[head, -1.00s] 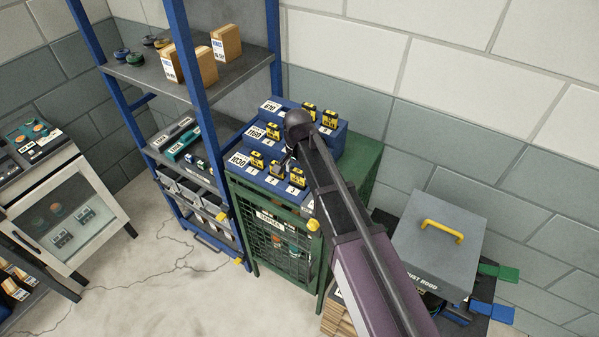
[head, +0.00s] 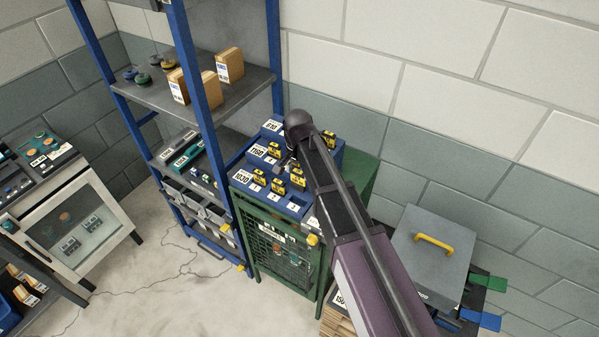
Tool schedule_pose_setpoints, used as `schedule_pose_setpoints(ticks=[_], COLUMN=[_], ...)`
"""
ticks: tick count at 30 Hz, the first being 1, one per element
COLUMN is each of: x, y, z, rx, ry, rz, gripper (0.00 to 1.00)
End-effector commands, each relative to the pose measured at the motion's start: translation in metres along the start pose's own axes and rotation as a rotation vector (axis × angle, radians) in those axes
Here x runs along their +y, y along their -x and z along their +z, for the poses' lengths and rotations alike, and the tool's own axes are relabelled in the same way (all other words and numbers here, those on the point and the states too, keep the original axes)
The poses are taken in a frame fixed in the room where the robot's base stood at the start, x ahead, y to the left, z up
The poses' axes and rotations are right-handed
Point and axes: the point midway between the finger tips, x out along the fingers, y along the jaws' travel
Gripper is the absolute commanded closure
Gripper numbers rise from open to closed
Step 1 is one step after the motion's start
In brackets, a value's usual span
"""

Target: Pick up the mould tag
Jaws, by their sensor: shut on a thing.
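Several yellow-and-black mould tags, such as one at the front left (head: 261,178), stand on a blue stepped rack (head: 240,181) with white number labels. My gripper (head: 291,167) is over the right part of the rack's front step, mostly hidden behind my wrist. It is shut on a mould tag (head: 298,177), which shows just right of and below the fingers. This tag sits higher in the picture than its front-row neighbour (head: 279,187) and looks lifted off the step. The exact grip is too small to see.
The rack stands on a green mesh cabinet (head: 283,246). A blue-framed shelf (head: 198,60) with cartons is close on the left. A grey hood with a yellow handle (head: 434,262) stands to the right. Bare floor (head: 165,290) lies in front.

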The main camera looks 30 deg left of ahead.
Motion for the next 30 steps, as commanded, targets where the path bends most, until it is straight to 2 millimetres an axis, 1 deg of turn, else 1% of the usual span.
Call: schedule_pose_setpoints(ticks=[3, 23, 30], x=[0.0000, 0.0000, 0.0000], y=[0.0028, 0.0030, 0.0104], z=[0.0000, 0.0000, 0.0001], rx=[0.000, 0.000, 0.000], ry=[0.000, 0.000, 0.000], rz=[0.000, 0.000, 0.000], gripper=[0.73, 0.73, 0.73])
